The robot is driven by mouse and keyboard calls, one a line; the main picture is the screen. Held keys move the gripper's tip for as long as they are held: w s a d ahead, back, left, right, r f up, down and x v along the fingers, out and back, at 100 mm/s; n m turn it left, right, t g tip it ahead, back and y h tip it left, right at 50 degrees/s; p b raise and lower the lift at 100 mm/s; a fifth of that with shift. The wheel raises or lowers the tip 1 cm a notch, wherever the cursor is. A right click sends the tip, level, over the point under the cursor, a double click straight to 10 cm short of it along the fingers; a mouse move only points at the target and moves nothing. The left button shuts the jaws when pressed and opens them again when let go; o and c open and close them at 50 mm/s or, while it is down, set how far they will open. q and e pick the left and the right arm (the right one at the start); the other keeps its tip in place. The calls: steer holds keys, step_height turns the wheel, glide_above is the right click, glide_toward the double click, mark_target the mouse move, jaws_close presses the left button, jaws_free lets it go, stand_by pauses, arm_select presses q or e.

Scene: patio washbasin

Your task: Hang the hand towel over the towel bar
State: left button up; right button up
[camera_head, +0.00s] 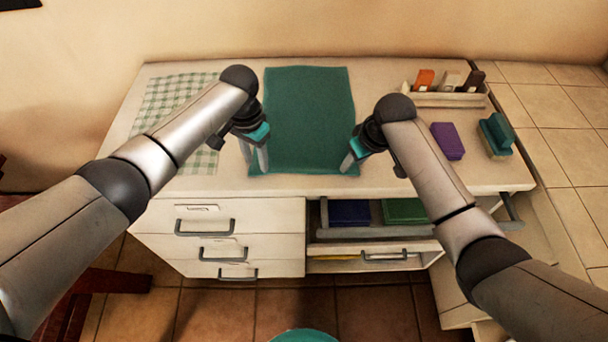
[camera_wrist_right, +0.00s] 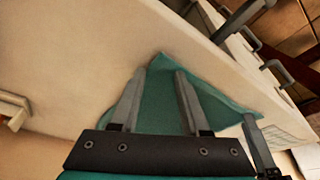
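The teal hand towel (camera_head: 308,115) lies flat on the pale counter, its near edge close to the counter's front edge. Its near corner also shows in the right wrist view (camera_wrist_right: 157,98). My left gripper (camera_head: 256,166) is open at the towel's near left corner. My right gripper (camera_head: 349,166) is open at the near right corner; in the wrist view its fingers (camera_wrist_right: 159,78) stand apart with towel visible between them. I cannot tell whether the fingers touch the cloth.
A checked cloth (camera_head: 165,100) lies at left.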

arm_select(q)
steer(key=shift+a, duration=0.15)
steer(key=c, duration=0.6)
arm_select(e)
steer(key=shift+s+d+f, duration=0.1)
steer(key=shift+d, duration=0.1)
steer(key=c, duration=0.6)
arm_select(q)
jaws_close()
arm_select(e)
jaws_close()
arm_select(q)
steer(key=shift+a, duration=0.1)
arm_select(e)
steer(key=shift+d, duration=0.1)
arm_select(q)
steer(key=shift+r, duration=0.1)
